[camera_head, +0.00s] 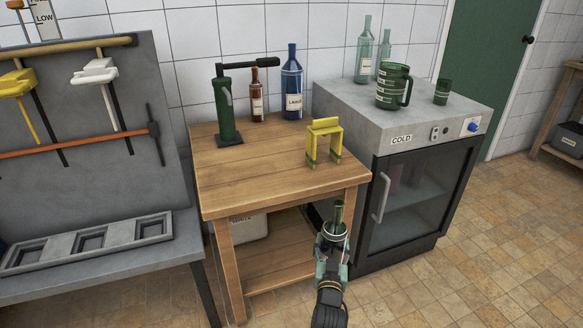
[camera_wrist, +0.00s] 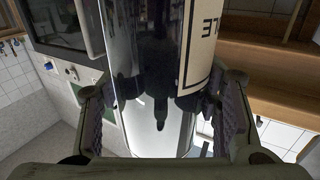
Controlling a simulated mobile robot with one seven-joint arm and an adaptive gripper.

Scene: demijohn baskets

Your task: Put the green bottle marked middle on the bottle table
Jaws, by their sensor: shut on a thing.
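My gripper (camera_head: 332,250) is shut on a dark green bottle (camera_head: 338,215) in front of the wooden table. In the head view the bottle's neck points up. In the wrist view the bottle (camera_wrist: 150,45) fills the middle between the fingers, and its cream label (camera_wrist: 203,45) shows only a few end letters, upside down. The rest of the label is hidden. The wooden bottle table (camera_head: 255,182) stands behind and left of my gripper. The bottle is apart from the tabletop, near its front right corner.
On the table stand a green lever corker (camera_head: 226,110), a brown bottle (camera_head: 257,98), a blue bottle (camera_head: 291,88) and a yellow-green stand (camera_head: 325,140). The table's front middle is clear.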

